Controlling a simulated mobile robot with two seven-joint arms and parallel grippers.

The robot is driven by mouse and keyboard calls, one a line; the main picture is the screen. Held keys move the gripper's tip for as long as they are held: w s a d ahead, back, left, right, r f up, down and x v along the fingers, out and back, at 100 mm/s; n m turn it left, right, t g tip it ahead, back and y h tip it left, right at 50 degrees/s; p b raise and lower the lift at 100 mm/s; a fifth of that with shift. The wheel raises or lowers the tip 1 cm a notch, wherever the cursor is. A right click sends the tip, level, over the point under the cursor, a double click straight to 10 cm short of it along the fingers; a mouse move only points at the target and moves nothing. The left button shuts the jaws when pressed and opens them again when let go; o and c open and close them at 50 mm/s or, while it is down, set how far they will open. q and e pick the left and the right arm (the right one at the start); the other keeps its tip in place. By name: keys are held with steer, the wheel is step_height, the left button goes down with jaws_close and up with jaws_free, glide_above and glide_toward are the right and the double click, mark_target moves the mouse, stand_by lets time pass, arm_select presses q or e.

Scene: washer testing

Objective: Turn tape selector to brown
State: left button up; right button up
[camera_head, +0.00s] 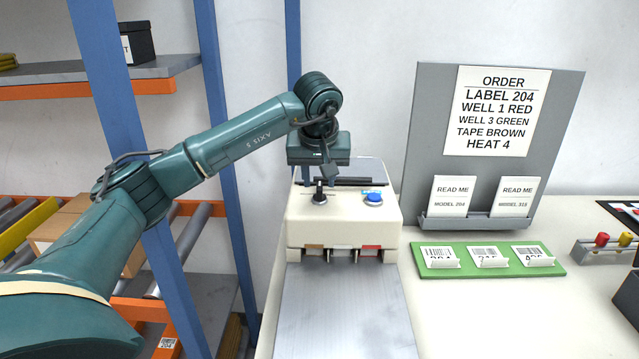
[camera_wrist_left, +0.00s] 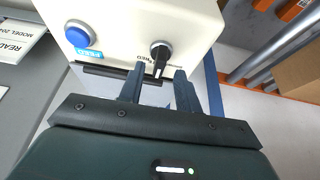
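The tape selector is a black knob (camera_head: 319,192) on top of the cream tape machine (camera_head: 342,221). The knob also shows in the left wrist view (camera_wrist_left: 160,56), with a light pointer line and small lettering beside it that I cannot read. My left gripper (camera_head: 318,175) is just above and behind the knob. In the left wrist view its two fingers (camera_wrist_left: 159,74) are apart and empty, with the knob just beyond their tips, not gripped. Brown, pale and red tape ends (camera_head: 341,253) show in the machine's front openings. My right gripper is not in view.
A blue button (camera_head: 374,198) sits right of the knob. A grey board (camera_head: 430,150) holds an order sheet (camera_head: 503,110) reading TAPE BROWN. A green label tray (camera_head: 560,268) lies right of the machine. A metal plate (camera_head: 345,310) extends in front. Blue rack posts (camera_head: 222,150) stand left.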

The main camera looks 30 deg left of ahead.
arm_select(q)
steer(key=shift+x, duration=1.25)
steer(key=shift+c, duration=0.4)
jaws_close()
